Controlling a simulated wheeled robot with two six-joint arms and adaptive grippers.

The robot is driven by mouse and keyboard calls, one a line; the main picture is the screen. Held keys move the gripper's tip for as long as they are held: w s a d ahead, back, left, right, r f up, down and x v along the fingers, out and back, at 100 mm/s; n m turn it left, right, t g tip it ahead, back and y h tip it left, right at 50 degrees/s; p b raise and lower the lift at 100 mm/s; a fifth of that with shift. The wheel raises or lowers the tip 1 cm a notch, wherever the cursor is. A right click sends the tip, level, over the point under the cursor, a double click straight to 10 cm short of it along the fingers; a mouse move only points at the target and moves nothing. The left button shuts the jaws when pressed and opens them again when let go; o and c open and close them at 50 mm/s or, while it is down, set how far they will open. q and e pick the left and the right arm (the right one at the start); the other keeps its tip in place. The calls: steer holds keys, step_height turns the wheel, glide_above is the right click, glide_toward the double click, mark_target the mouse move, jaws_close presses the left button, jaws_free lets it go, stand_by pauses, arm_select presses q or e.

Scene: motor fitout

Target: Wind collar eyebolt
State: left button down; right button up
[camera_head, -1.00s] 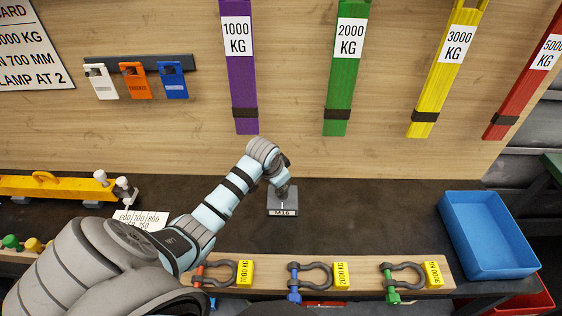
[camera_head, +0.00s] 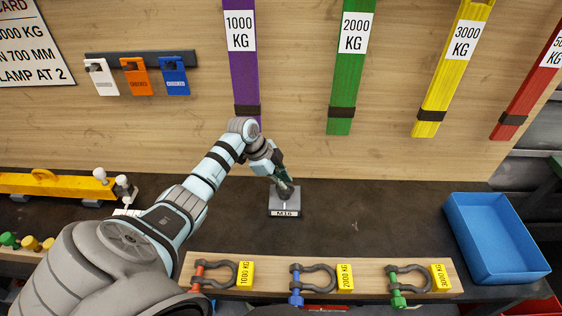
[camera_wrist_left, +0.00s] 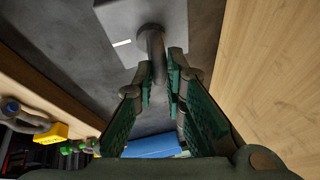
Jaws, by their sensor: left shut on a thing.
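A grey block with an M16 label (camera_head: 284,204) stands on the dark bench below the purple strap. My left gripper (camera_head: 284,188) reaches down onto the block's top, and it also shows in the left wrist view (camera_wrist_left: 162,72). There its green-padded fingers are shut around a dark grey eyebolt (camera_wrist_left: 151,42) that stands on the block (camera_wrist_left: 115,20). In the head view the gripper mostly hides the eyebolt. How far the eyebolt is threaded in cannot be told. My right gripper is not in view.
A wooden strip (camera_head: 320,262) along the front edge carries shackles with yellow tags. A blue bin (camera_head: 490,240) stands at the right. A yellow beam (camera_head: 50,184) lies at the left. Straps and coloured tags hang on the back board. The bench right of the block is clear.

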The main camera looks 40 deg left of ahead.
arm_select(q)
steer(key=shift+w+r+m+b, duration=0.1)
steer(key=shift+w+m+b, duration=0.1)
steer(key=shift+m+b, duration=0.45)
steer(key=shift+r+m+g+h, duration=0.1)
steer(key=shift+m+g+h, duration=0.15)
steer(key=shift+g+h, duration=0.05)
steer(key=c, duration=1.8)
jaws_free()
steer(key=shift+c, duration=0.2)
steer(key=shift+o, duration=0.8)
steer(key=v, duration=1.1)
steer(key=shift+s+a+r, duration=0.15)
steer(key=shift+a+r, duration=0.05)
steer(key=shift+r, duration=0.15)
steer(key=shift+o, duration=0.2)
